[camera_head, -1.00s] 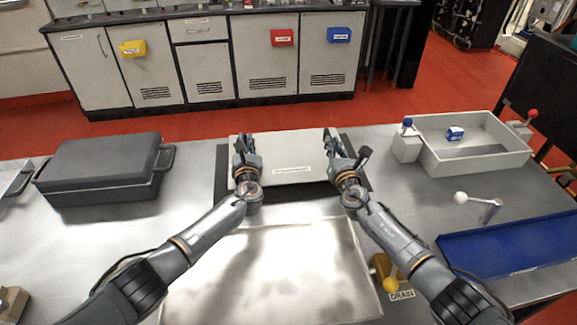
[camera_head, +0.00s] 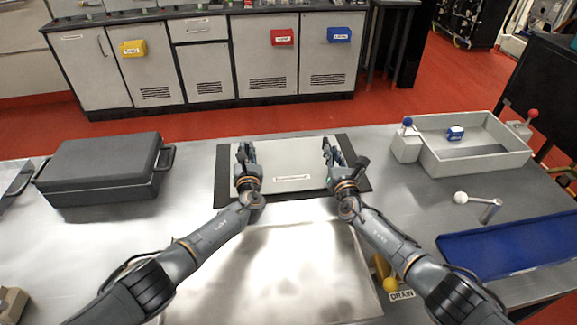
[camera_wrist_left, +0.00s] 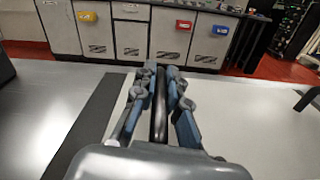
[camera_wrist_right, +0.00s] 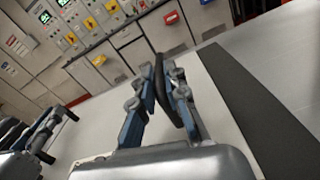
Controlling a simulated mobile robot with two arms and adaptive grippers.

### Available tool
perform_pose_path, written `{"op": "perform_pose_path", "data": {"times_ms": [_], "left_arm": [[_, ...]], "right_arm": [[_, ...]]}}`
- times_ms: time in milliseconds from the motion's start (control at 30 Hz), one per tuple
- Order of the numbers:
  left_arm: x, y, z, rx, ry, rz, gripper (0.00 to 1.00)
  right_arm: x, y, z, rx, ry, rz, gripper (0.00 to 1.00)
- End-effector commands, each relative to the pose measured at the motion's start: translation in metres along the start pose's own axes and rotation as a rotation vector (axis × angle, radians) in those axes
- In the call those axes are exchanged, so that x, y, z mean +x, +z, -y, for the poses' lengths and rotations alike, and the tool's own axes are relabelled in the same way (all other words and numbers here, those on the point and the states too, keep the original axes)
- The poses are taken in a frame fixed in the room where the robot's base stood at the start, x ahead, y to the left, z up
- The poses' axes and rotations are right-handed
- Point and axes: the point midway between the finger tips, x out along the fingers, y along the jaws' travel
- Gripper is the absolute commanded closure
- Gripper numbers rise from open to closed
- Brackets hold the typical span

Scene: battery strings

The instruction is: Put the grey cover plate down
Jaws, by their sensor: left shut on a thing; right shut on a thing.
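The light grey cover plate (camera_head: 290,155), with a white label near its front edge, lies level over a dark mat (camera_head: 222,180) at the table's far side. My left gripper (camera_head: 245,153) is shut on a dark bar handle (camera_wrist_left: 160,115) at the plate's left side. My right gripper (camera_head: 334,150) is shut on the matching handle (camera_wrist_right: 163,85) at its right side. The plate looks down on or very close to the mat; any small gap under it cannot be told.
A dark lidded case (camera_head: 100,165) stands left. A grey tray (camera_head: 480,165) holding a small blue object (camera_head: 455,133) stands right, behind a knobbed lever (camera_head: 485,207) and a blue tray (camera_head: 510,246). A shiny metal panel (camera_head: 275,265) lies in front, beside a yellow knob (camera_head: 390,284).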

Motion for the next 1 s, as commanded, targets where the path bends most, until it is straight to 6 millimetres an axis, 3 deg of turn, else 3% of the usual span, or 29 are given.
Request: {"op": "perform_pose_path", "data": {"times_ms": [33,133,167,233,267,767,1000], "left_arm": [[0.002,0.002,-0.003,0.001,0.01,0.006,1.0],[0.002,-0.002,-0.003,0.002,0.01,0.006,1.0],[0.001,-0.008,-0.003,0.003,0.008,-0.003,0.81],[0.001,-0.007,-0.003,0.002,0.008,-0.002,0.67],[0.001,-0.007,-0.002,0.002,0.007,-0.002,0.65],[0.0,-0.006,0.001,0.0,0.001,-0.001,0.65],[-0.017,-0.007,0.001,-0.002,-0.001,-0.002,0.65]], "right_arm": [[0.003,0.007,0.004,0.001,-0.01,0.017,1.0],[0.003,0.003,0.005,0.002,-0.011,0.017,1.0],[0.001,-0.003,0.006,0.003,-0.012,0.006,0.81],[0.001,-0.003,0.006,0.003,-0.011,0.005,0.67],[0.001,-0.004,0.006,0.003,-0.01,0.005,0.64],[0.0,-0.005,0.002,0.001,-0.003,0.0,0.64],[0.0,-0.005,0.001,0.001,-0.002,0.0,0.64]]}}
